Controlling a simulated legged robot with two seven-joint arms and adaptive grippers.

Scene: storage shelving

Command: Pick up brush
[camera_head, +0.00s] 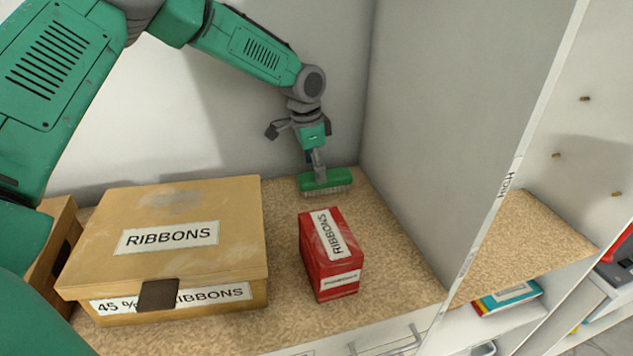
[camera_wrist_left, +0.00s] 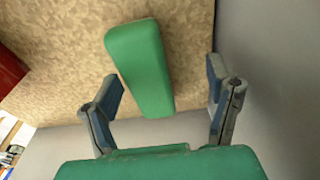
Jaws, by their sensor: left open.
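A green brush (camera_head: 325,181) with pale bristles stands on the cork-like shelf surface near the back right corner in the head view. In the left wrist view the green brush (camera_wrist_left: 141,68) lies between the two fingers, a little beyond their tips. My left gripper (camera_head: 313,156) is above the brush in the head view, pointing down. In the left wrist view my left gripper (camera_wrist_left: 165,92) is open, with its fingers apart on either side and nothing held. A grey piece shows between gripper and brush; I cannot tell whether they touch. My right gripper is in neither view.
A red box (camera_head: 316,278) labelled ribbons stands in front of the brush. A large cardboard box (camera_head: 164,250) stands to the left. A grey side wall (camera_head: 455,130) is close on the right. Some shelf surface is bare around the red box.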

